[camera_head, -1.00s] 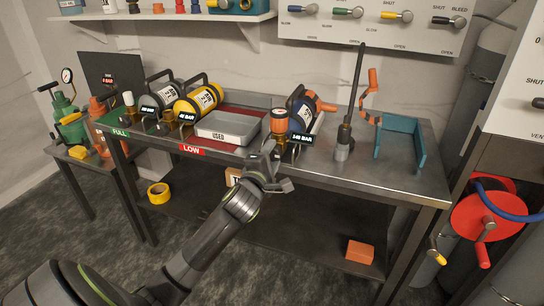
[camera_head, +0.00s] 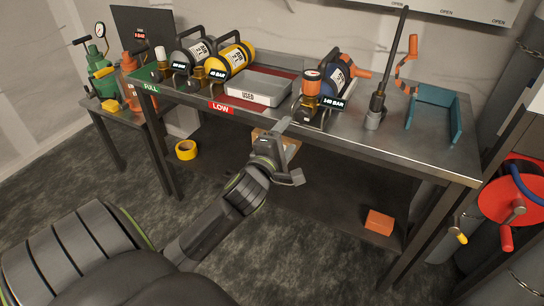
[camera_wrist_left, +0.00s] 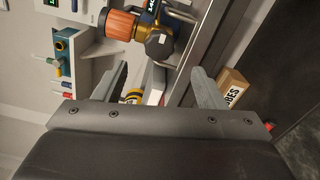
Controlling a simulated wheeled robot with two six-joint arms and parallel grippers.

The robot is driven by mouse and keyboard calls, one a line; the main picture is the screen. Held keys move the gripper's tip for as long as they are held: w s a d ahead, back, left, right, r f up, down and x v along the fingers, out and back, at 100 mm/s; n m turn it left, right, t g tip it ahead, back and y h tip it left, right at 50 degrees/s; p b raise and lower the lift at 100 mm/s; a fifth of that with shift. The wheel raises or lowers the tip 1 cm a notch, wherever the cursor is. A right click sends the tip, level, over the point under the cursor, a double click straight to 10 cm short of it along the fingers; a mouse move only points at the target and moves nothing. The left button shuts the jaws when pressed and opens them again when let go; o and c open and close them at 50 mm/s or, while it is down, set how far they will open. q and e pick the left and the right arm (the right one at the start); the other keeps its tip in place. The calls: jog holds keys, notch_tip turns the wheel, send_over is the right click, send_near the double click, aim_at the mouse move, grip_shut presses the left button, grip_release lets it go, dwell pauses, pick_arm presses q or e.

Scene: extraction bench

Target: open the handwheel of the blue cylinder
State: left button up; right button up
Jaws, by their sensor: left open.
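The blue cylinder (camera_head: 338,76) lies on the bench in the head view, at the right of the grey tray. My left gripper (camera_head: 290,152) is open and empty, in front of and seemingly below the bench edge, apart from the handwheel. The blue cylinder's body is mostly out of the wrist view. My right gripper is not in view.
A yellow cylinder (camera_head: 232,59) and a dark cylinder (camera_head: 193,50) lie to the left of the grey USED tray (camera_head: 258,97). A dark upright rod (camera_head: 388,70) and a teal bracket (camera_head: 436,115) stand to the right. A cardboard box sits on the lower shelf behind my gripper.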

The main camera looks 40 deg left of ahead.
pick_arm(q)
jog(key=v, duration=0.8)
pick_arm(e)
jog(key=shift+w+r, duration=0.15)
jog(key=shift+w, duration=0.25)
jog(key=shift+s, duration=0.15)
